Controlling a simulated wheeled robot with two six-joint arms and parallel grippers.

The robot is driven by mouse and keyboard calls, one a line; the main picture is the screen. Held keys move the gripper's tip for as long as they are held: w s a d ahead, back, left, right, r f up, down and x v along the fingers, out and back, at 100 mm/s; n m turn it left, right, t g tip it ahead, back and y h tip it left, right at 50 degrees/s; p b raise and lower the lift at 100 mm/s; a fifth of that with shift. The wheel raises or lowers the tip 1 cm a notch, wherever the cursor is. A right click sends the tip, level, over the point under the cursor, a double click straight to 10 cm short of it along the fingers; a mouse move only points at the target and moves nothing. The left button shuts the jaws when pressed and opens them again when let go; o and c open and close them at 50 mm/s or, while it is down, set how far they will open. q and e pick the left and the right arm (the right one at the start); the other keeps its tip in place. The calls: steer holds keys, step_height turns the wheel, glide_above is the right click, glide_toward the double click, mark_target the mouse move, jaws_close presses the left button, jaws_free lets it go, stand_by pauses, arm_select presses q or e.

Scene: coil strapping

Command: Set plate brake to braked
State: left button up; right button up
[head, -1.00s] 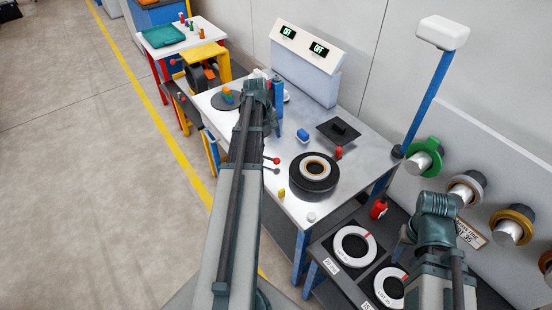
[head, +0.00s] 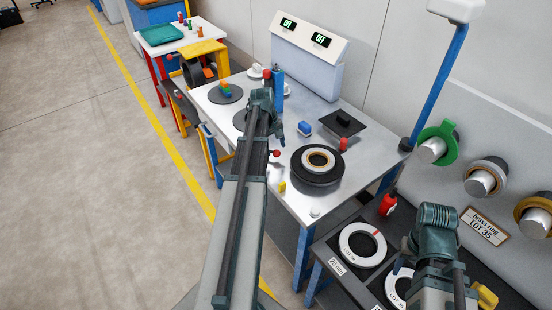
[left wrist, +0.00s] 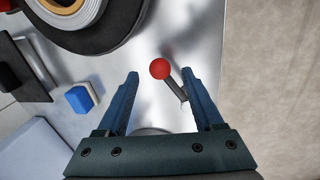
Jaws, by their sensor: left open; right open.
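The brake lever is a short dark stem with a red ball knob (head: 276,153), beside the round black plate (head: 318,178). In the left wrist view the red knob (left wrist: 160,68) shows just past the gap between the fingertips, and its stem slants down toward the right finger. My left gripper (head: 281,133) is open and empty, just behind the knob in the head view; its fingers (left wrist: 164,76) show no contact with the knob. My right gripper (head: 402,258) is open over the dark side bench, far from the lever.
A coil ring (head: 318,158) lies on the black plate. A blue block (head: 304,130), a red piece (head: 343,144) and a yellow piece (head: 282,187) stand nearby. A console reading OFF (head: 309,55) stands at the back. White rings (head: 362,246) lie on the side bench.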

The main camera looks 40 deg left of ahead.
arm_select(q)
steer(key=shift+w+d+f+b, duration=0.15)
steer(key=shift+f+b, duration=0.35)
steer(key=shift+f, duration=0.25)
steer(key=shift+w+a+f+b, duration=0.15)
steer(key=shift+f+b, duration=0.3)
steer(key=shift+f, duration=0.25)
steer(key=shift+d, duration=0.15)
arm_select(e)
step_height(320, 180, down, 3)
steer(key=shift+r, duration=0.1)
arm_select(q)
jaws_close()
